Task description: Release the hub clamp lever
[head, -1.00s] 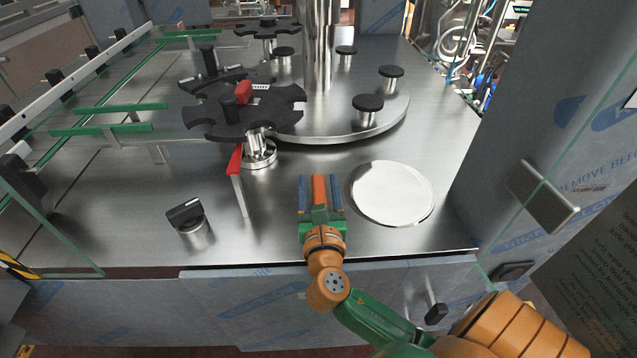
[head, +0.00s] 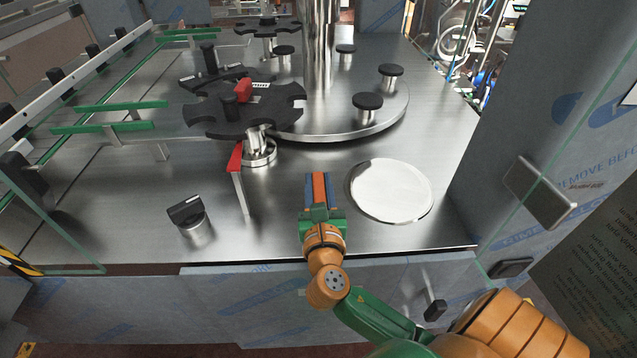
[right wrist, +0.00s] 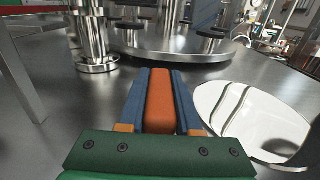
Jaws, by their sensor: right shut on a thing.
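A red lever-like piece (head: 243,90) stands on the black star wheel (head: 270,108), beside a black knob (head: 229,105); I take it for the hub clamp lever. The wheel sits on a metal hub (head: 258,150). My right gripper (head: 318,178) is low over the steel deck, in front of the hub and to its right, apart from the lever. Its blue fingers are shut on an orange bar (right wrist: 160,100), which lies lengthwise between them. The lever cannot be made out in the right wrist view. My left gripper is not in view.
A red-topped metal post (head: 238,175) stands left of my right gripper, with a black-handled knob (head: 188,215) farther left. A pale round disc (head: 391,190) lies to the right. A round platform with black-capped posts (head: 368,108) is behind. Glass panels flank the deck.

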